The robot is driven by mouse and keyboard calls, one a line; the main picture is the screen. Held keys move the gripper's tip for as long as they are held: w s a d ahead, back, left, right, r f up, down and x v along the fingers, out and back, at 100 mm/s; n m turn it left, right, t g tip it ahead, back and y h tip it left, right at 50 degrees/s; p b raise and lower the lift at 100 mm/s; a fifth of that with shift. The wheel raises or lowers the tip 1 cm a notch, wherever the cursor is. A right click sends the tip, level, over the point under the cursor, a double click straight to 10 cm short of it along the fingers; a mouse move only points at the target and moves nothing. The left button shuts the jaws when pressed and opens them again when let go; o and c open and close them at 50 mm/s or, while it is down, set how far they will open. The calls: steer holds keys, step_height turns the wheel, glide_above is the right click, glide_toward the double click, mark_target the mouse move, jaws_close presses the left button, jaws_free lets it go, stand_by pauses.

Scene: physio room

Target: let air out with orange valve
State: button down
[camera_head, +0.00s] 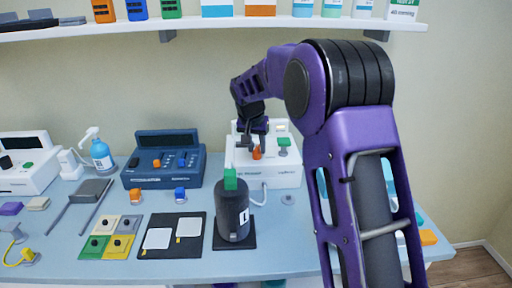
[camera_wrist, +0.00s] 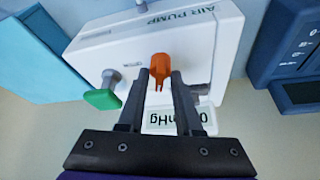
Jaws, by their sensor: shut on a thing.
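The orange valve (camera_head: 257,153) stands on the white air pump (camera_head: 270,176) at the middle of the bench. In the wrist view the orange valve (camera_wrist: 160,68) sits between my gripper's fingertips (camera_wrist: 160,78), and the pump (camera_wrist: 90,50) carries the words "AIR PUMP". My gripper (camera_head: 254,138) is shut on the valve, seen from above. A display (camera_wrist: 170,122) reading "0 mmHg" is partly hidden by the fingers. A green knob (camera_wrist: 102,99) on the pump is beside the valve; it also shows in the head view (camera_head: 283,142).
A dark bottle-shaped cuff (camera_head: 232,215) with a green top stands in front of the pump. A dark blue device (camera_head: 165,165) is to the left, also in the wrist view (camera_wrist: 285,50). Coloured pads (camera_head: 110,237) lie at front left. A shelf (camera_head: 200,25) hangs above.

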steer(key=shift+d+n+y+p, duration=0.1)
steer(key=shift+n+y+p, duration=0.55)
steer(key=shift+n, duration=1.25)
steer(key=c, duration=0.9)
jaws_free()
steer(key=p+v, duration=0.1)
steer(key=v, duration=1.6)
steer(key=shift+s+d+r, duration=0.1)
steer(key=shift+s+r, duration=0.05)
steer(key=shift+r, duration=0.05)
